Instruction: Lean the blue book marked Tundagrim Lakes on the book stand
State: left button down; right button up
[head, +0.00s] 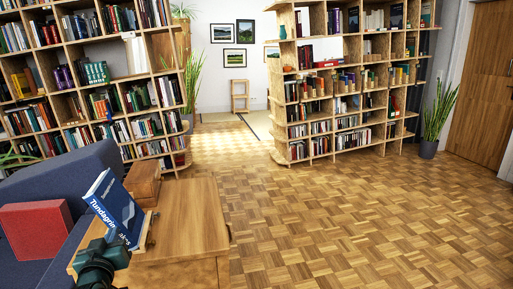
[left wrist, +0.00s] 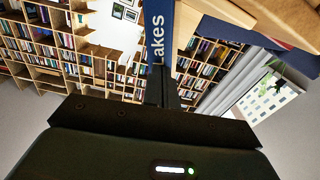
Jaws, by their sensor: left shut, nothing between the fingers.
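The blue book (head: 113,207) marked "Tundagrim ... akes" is tilted at the book stand (head: 149,230), whose wooden edge shows beside the book's right side. My right gripper is not in view.
The stand is on a wooden cabinet (head: 195,215), with a wooden box (head: 143,180) behind it. A blue-grey sofa (head: 65,178) with a red cushion (head: 36,229) is at the left. Full bookshelves (head: 340,100) stand behind. The parquet floor (head: 340,215) to the right is clear.

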pick_arm(q)
jog(key=shift+w, duration=0.3)
jog(key=p+v, duration=0.4)
jog(key=v, duration=0.2)
dwell(0.4)
